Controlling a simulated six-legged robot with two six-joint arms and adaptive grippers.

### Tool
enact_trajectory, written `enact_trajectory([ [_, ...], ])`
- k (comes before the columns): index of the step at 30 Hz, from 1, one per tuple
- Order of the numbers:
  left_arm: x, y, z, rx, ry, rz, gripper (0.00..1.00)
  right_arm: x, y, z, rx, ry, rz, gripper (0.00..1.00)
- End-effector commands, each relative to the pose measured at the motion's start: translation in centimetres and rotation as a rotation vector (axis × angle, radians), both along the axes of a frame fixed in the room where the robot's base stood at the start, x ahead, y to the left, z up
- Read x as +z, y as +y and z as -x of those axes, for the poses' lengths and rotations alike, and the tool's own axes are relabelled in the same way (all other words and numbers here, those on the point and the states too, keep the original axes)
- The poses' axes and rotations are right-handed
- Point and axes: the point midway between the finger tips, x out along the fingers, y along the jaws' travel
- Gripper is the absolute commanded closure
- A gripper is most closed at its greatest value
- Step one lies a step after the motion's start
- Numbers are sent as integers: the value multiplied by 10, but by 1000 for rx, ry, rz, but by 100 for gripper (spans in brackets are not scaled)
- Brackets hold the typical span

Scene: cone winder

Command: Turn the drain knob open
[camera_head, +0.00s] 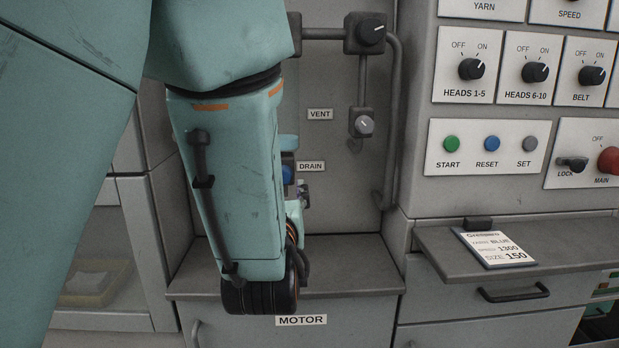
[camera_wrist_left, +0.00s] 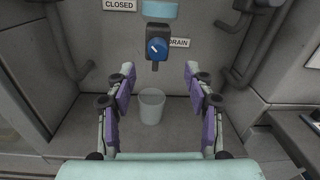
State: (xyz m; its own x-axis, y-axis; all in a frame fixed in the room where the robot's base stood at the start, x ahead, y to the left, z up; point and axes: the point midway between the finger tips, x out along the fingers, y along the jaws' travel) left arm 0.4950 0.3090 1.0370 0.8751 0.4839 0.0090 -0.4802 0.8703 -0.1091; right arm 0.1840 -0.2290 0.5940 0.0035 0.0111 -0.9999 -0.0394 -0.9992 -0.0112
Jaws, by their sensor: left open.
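The blue drain knob (camera_wrist_left: 157,49) sits on a dark valve body on the grey panel, beside the DRAIN label (camera_wrist_left: 180,43) in the left wrist view. A pale mark crosses its face at a slant. In the head view only part of the knob (camera_head: 287,175) shows past my left arm. My left gripper (camera_wrist_left: 161,78) is open and empty, its purple-padded fingers spread below and in front of the knob, not touching it. In the head view my forearm hides most of this gripper (camera_head: 301,195). My right gripper is not in view.
A white bucket (camera_wrist_left: 151,106) stands on the ledge below the knob. A CLOSED sign (camera_wrist_left: 119,4) is above left. Grey pipes (camera_head: 393,120) and a VENT knob (camera_head: 363,126) are to the right. A control panel (camera_head: 490,145) and shelf (camera_head: 540,243) lie further right.

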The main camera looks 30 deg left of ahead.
Motion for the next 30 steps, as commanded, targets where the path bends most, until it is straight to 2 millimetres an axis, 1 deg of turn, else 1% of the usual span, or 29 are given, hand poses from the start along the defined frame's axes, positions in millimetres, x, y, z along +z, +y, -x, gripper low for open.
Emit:
enact_trajectory([
  [8,-2,13,-21,5,0,10,47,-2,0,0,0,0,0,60],
  [12,-2,21,-38,5,2,9,47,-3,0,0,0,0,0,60],
  [19,-1,34,-63,4,2,7,47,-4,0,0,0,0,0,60],
  [24,-1,37,-70,4,3,3,47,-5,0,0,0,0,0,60],
  [30,-1,37,-70,4,3,3,47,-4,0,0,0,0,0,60],
])
